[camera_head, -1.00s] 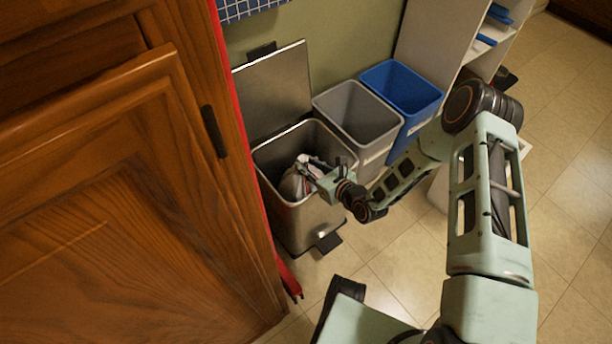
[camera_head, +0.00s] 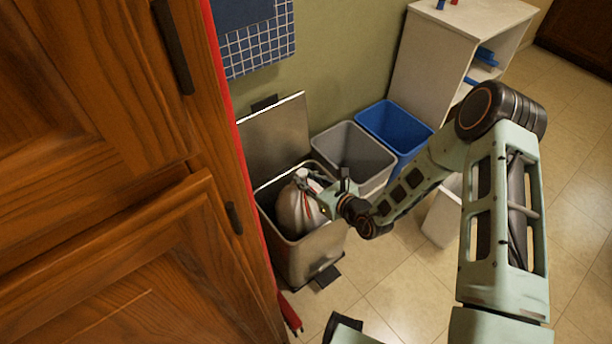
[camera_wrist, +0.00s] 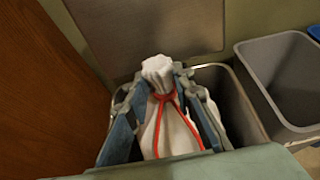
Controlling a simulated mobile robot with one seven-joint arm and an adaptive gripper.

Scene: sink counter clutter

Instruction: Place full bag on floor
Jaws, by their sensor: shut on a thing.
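The full bag (camera_head: 298,208) is whitish-grey with a red tie. It hangs at the mouth of the open metal bin (camera_head: 322,246), its upper part above the rim and its lower part hidden inside. My gripper (camera_head: 312,182) is shut on the bag's gathered neck. In the wrist view, my gripper's fingers (camera_wrist: 163,88) stand on both sides of the neck, and the bag (camera_wrist: 172,130) with its red tie hangs below. The metal bin also shows there behind the bag (camera_wrist: 240,112). The tiled floor (camera_head: 392,300) shows in front of the bin.
The bin's raised lid (camera_head: 275,135) leans toward the wall. A grey bin (camera_head: 372,178) and a blue bin (camera_head: 412,140) stand to the right, before a white shelf (camera_head: 440,60). A wooden cabinet (camera_head: 110,190) closes off the left.

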